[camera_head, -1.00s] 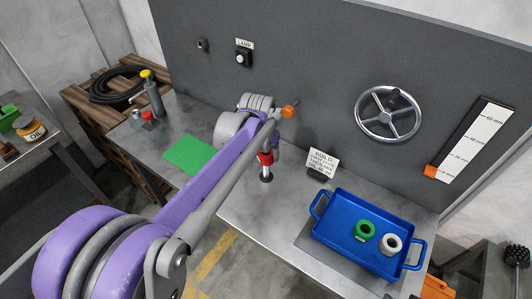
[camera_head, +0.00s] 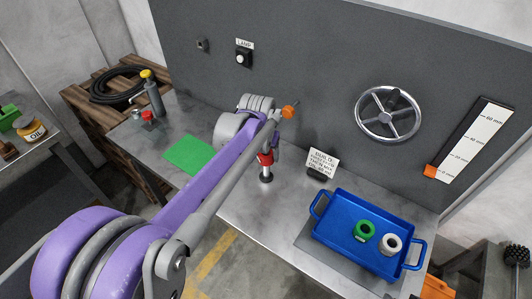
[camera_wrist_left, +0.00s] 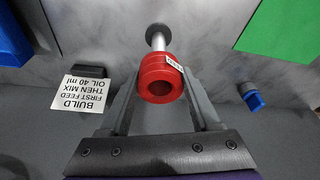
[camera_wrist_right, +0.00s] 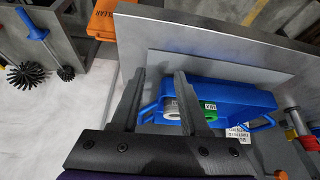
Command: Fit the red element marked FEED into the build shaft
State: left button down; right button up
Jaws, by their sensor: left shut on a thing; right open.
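The red element (camera_head: 265,157) is a ring with a pale label, too small to read surely. It shows close up in the left wrist view (camera_wrist_left: 160,87), with its hole facing the camera. My left gripper (camera_wrist_left: 160,80) is shut on it, one finger on each side. The silver build shaft (camera_wrist_left: 156,38) stands on a dark round foot (camera_head: 266,179) and lines up behind the ring. I cannot tell whether its tip is inside the hole. My right gripper (camera_wrist_right: 160,82) is open and empty, seen only in the right wrist view.
A blue tray (camera_head: 340,240) holds a green ring (camera_head: 364,231) and a white ring (camera_head: 391,244). A BUILD sign (camera_head: 322,161) stands right of the shaft. A green mat (camera_head: 190,155) lies left. The panel behind carries a handwheel (camera_head: 389,136).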

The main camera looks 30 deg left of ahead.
aim_at(266, 177)
pick_arm(q)
jog(key=shift+f+b, duration=2.25)
jog(key=shift+f, duration=1.35)
pick_arm(e)
jog(key=shift+s+f, duration=0.2)
jog(key=shift+f, duration=0.7)
jog(key=shift+s+f, duration=0.25)
jog(key=shift+f, duration=0.6)
jog(key=shift+s+f, duration=0.2)
jog(key=shift+f, duration=0.7)
